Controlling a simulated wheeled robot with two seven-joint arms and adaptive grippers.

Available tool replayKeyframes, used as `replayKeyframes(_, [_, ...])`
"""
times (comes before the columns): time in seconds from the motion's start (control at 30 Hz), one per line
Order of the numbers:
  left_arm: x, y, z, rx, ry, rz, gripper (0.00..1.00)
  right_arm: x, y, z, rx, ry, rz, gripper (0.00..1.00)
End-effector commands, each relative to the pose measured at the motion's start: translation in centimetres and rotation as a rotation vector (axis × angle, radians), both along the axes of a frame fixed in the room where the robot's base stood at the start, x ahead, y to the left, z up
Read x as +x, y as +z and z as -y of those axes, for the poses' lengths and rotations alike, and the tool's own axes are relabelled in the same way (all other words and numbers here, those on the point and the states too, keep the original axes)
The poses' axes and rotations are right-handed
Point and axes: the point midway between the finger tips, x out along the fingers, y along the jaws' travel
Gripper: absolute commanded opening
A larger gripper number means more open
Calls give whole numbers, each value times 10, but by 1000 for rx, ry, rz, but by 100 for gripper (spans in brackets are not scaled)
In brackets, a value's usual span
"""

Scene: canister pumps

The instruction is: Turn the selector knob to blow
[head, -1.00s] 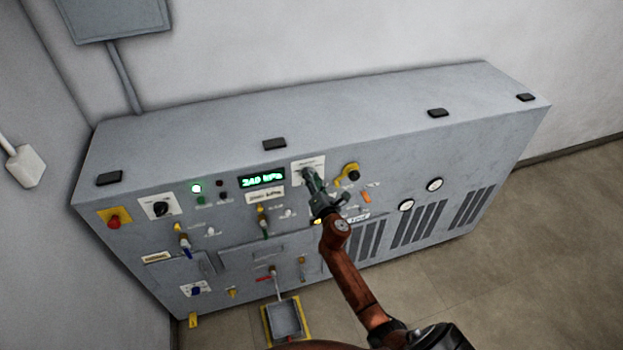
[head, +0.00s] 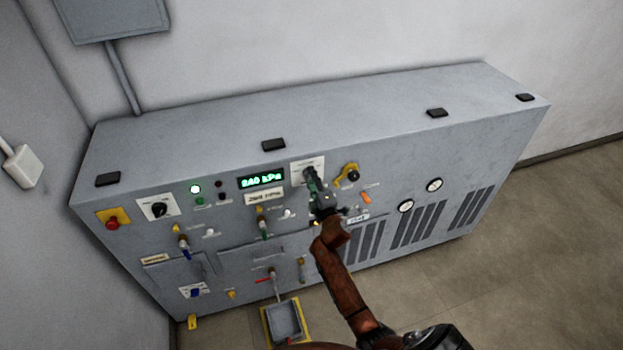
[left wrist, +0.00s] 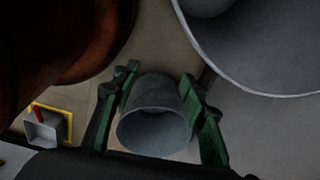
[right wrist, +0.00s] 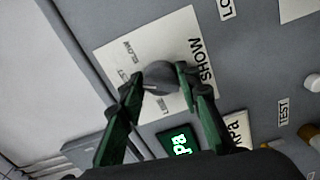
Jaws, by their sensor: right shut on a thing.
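The selector knob (right wrist: 160,77) is a dark round knob on a white label plate (right wrist: 120,52) in the right wrist view. My right gripper (right wrist: 160,88) is shut on it, one green finger on each side. The plate's small markings are blurred, one possibly reading BLOW; the knob's pointer direction cannot be made out. In the head view my right gripper (head: 314,182) reaches the same plate (head: 302,164) on the panel front and covers most of the knob. My left gripper (left wrist: 155,115) shows only in its wrist view, fingers apart, with a grey cylindrical shape between or behind them.
The grey cabinet (head: 380,112) stands against the wall. A yellow-edged tray (head: 284,320) is below. The floor at right is clear.

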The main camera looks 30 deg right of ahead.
Motion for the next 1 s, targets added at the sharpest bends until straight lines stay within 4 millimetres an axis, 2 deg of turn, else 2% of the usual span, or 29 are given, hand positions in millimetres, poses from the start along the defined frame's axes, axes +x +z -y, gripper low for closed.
replayKeyframes(0.5, [1, 9, 0, 0, 0, 1, 40, 0, -3, 0, 441, -2, 102, 7])
replayKeyframes(0.7, [1, 12, 0, 1, 1, 1, 40, 0, -4, -1, 551, -1, 129, 7])
replayKeyframes(1.0, [1, 14, 0, 1, 1, 2, 40, 0, -4, -1, 628, -2, 147, 7])
